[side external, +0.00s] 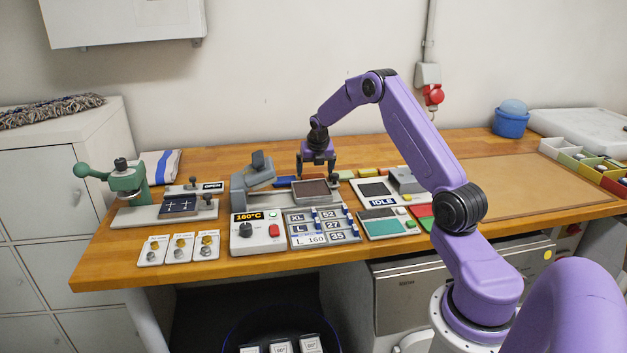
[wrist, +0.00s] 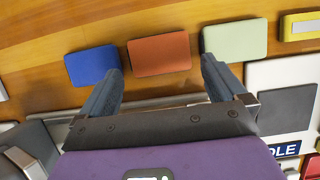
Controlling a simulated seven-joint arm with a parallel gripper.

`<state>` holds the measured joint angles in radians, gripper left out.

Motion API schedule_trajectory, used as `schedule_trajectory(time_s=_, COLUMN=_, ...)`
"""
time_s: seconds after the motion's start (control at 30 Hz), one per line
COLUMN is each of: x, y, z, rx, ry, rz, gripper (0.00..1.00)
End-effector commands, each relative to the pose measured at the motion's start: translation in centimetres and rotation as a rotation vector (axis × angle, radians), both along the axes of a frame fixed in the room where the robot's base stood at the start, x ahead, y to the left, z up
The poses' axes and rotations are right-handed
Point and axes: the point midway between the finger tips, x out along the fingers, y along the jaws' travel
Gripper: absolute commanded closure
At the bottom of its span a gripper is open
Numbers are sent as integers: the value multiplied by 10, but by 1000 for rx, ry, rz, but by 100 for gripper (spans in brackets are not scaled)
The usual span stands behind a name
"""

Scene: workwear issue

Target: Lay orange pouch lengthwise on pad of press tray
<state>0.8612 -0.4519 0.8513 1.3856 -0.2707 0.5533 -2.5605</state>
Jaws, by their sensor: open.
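The orange pouch (wrist: 159,53) lies flat on the wooden bench in the wrist view, between a blue pouch (wrist: 93,65) and a pale green pouch (wrist: 235,39). My gripper (wrist: 163,68) is open and empty, its fingers on either side of the orange pouch's near edge; contact cannot be told. In the side view my gripper (side external: 318,171) points down behind the press tray, over the row of pouches. The press tray's dark pad (side external: 312,190) looks bare, in front of my gripper. In the wrist view my gripper's body hides most of the tray.
The grey press (side external: 257,172) stands open left of the tray. A control box (side external: 257,233) reads 160°C. An IDLE device (side external: 382,201) sits to the right. A green hand press (side external: 125,178) stands far left. The brown mat (side external: 530,180) at right is clear.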

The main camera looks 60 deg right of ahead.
Motion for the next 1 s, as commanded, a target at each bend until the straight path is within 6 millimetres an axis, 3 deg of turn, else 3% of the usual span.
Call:
schedule_trajectory(time_s=0.23, x=9, y=-9, z=-26, rx=1, ry=1, rz=0, gripper=2)
schedule_trajectory(time_s=0.57, x=11, y=-11, z=-30, rx=-1, ry=-1, rz=0, gripper=2)
schedule_trajectory(time_s=0.7, x=11, y=-11, z=-30, rx=0, ry=0, rz=0, gripper=45)
schedule_trajectory(time_s=0.77, x=11, y=-11, z=-29, rx=-1, ry=-1, rz=0, gripper=46)
schedule_trajectory(time_s=0.8, x=11, y=-11, z=-29, rx=-1, ry=-1, rz=0, gripper=50)
schedule_trajectory(time_s=1.0, x=11, y=-11, z=-29, rx=-1, ry=-1, rz=0, gripper=51)
